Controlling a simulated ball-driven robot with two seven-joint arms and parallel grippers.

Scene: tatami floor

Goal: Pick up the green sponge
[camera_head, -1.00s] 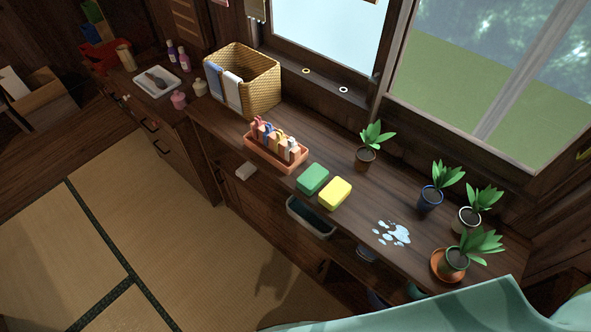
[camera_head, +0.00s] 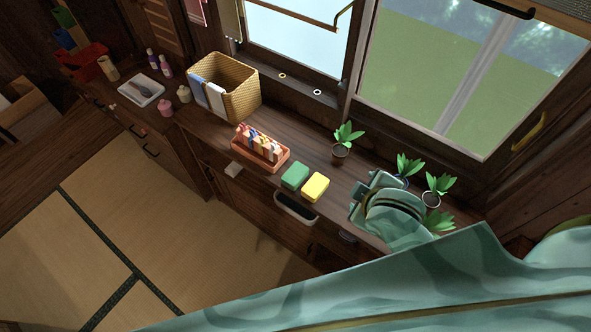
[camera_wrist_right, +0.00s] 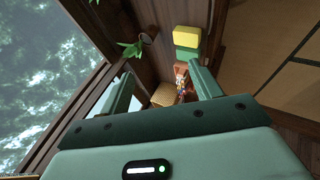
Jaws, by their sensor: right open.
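The green sponge (camera_head: 295,175) lies flat on the dark wooden counter, beside the yellow sponge (camera_head: 315,187) on its right. In the right wrist view the green sponge (camera_wrist_right: 187,54) shows beyond the fingers, with the yellow sponge (camera_wrist_right: 187,37) above it. My right gripper (camera_head: 361,198) is over the counter to the right of both sponges, apart from them. Its two fingers (camera_wrist_right: 160,72) are spread and nothing is between them. My left gripper is not in view.
A terracotta tray (camera_head: 262,161) of upright items stands left of the green sponge. A wicker basket (camera_head: 240,90) is farther left. A potted plant (camera_head: 340,149) stands behind the sponges; several more are near my right arm.

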